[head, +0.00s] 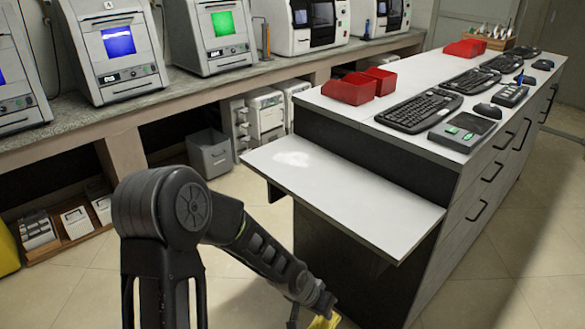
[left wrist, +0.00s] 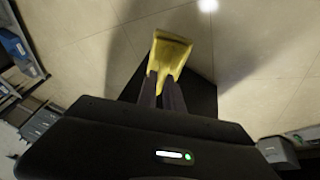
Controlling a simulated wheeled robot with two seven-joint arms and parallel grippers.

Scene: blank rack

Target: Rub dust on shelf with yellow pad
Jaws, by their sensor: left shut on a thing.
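The yellow pad (head: 324,321) shows at the bottom edge of the head view, partly cut off, at the end of my left arm. In the left wrist view the pad (left wrist: 171,51) sits between the fingertips of my left gripper (left wrist: 165,82), which is shut on it. The white shelf (head: 345,190) juts from the end of the dark cabinet, with a pale dust patch (head: 292,158) near its far left corner. The pad is below and in front of the shelf, apart from it. My right gripper is in neither view.
The countertop above the shelf holds red bins (head: 350,89), keyboards (head: 418,110) and a control box (head: 463,131). A long bench (head: 110,117) with machines runs along the back. A grey bin (head: 209,153) stands on the floor. Tiled floor is open left of the shelf.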

